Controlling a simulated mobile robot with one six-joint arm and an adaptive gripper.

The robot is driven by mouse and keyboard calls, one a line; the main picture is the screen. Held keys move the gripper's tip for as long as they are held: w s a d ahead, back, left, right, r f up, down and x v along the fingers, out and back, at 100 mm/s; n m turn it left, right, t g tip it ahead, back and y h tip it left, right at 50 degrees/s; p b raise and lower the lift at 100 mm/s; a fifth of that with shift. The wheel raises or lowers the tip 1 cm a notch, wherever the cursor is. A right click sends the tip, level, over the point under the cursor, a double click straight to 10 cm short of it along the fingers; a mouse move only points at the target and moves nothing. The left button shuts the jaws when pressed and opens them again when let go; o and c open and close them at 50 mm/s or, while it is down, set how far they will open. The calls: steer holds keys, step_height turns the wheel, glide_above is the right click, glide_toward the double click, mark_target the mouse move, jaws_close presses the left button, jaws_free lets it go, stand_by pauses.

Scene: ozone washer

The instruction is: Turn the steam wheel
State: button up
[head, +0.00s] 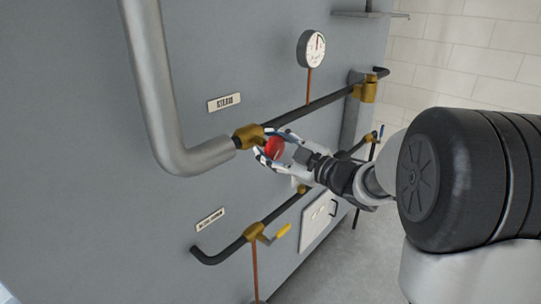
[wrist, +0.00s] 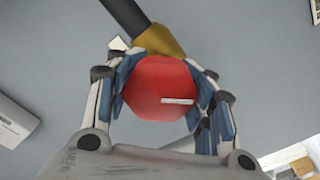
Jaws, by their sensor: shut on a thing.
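The steam wheel (head: 274,148) is a small red handwheel on a brass valve (head: 248,136), below the plate that appears to read STEAM (head: 226,102). In the wrist view the red wheel (wrist: 160,88) fills the middle, with a short white mark on its face and the brass valve body (wrist: 158,42) behind it. My gripper (head: 268,150) is shut on the wheel. Its blue-padded fingers lie against the wheel's left and right sides in the wrist view (wrist: 161,92). The parts of the rim under the fingers are hidden.
A thick grey pipe (head: 155,80) bends into the valve from the left. A round gauge (head: 311,49) stands above the dark pipe (head: 320,103). Lower down is a yellow-handled valve (head: 281,233) on another pipe. A white box (head: 318,222) is on the panel. Grey floor lies at lower right.

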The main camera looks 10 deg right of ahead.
steer(key=n, duration=0.6)
steer(key=shift+b, duration=0.35)
steer(key=shift+n, duration=0.3)
steer(key=o, duration=1.2)
steer(key=v, duration=1.2)
